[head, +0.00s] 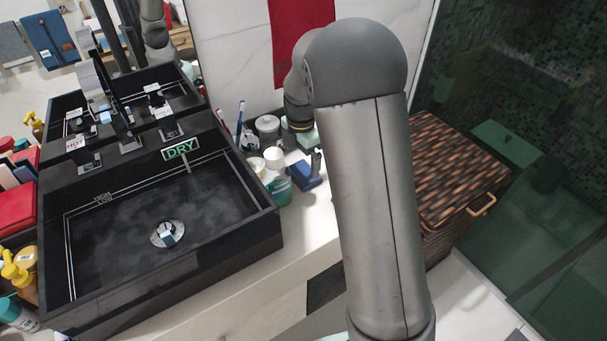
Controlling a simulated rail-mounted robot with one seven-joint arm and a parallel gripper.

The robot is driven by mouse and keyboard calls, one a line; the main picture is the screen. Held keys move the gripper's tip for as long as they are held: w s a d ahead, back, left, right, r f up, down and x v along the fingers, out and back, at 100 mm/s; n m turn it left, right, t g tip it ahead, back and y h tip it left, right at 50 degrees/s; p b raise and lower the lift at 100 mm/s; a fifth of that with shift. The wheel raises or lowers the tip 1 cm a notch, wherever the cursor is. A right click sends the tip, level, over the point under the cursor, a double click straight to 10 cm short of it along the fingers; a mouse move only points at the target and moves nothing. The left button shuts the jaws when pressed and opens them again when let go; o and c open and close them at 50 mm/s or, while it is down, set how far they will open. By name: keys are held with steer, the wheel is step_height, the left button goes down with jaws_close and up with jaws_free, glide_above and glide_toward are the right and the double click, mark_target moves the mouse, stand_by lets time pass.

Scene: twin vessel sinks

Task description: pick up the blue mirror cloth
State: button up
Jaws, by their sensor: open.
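A small blue item (306,177), which looks like the folded blue mirror cloth, lies on the pale counter to the right of the black sink, close to the visible left edge of my arm. A darker blue upright part shows at its right side; I cannot tell if it belongs to the cloth. My gripper (300,126) is only partly in view, above and behind the blue item, apart from it in the picture. It is open; its fingertips are mostly hidden by my arm, and I see nothing held.
Toothbrushes, a grey jar (267,126), a white cup (273,158) and a teal-labelled tub (277,188) crowd the counter left of the blue item. The black sink (262,234) fills the left. A woven hamper (452,165) stands right. The counter's front strip is clear.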

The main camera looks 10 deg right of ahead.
mark_target(304, 172)
steer(key=f, duration=0.5)
steer(key=shift+d, duration=0.3)
steer(key=c, duration=0.8)
steer(key=shift+r, duration=0.1)
steer(key=shift+c, duration=0.2)
step_height(304, 172, up, 10)
